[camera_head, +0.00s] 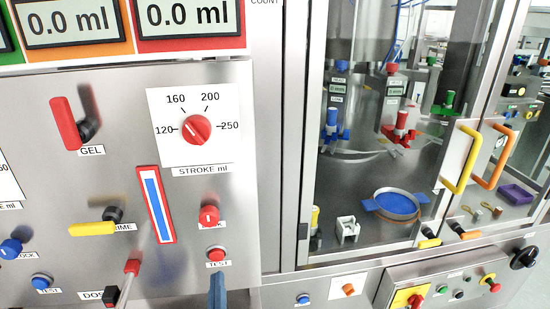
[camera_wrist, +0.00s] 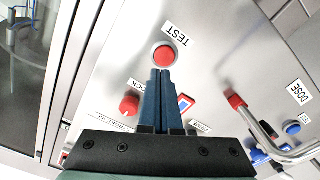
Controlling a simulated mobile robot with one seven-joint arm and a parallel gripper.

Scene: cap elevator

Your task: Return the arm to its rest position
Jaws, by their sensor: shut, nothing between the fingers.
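My gripper (camera_head: 217,280) shows at the bottom of the head view as a narrow blue finger end, just below the red TEST button (camera_head: 217,254) on the steel panel. In the wrist view my gripper (camera_wrist: 161,72) has its two dark blue fingers pressed together with nothing between them. Their tips point at the red TEST button (camera_wrist: 164,56), right at its lower edge in the picture. I cannot tell whether the tips touch it. Most of the arm is out of view.
Around the gripper are a red LOCK knob (camera_wrist: 130,105), a red-tipped metal lever (camera_wrist: 262,125) by the DOSE label, and a red-framed blue gauge (camera_head: 155,205). To the right stands a glass-doored cabinet with yellow (camera_head: 460,160) and orange (camera_head: 496,157) handles.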

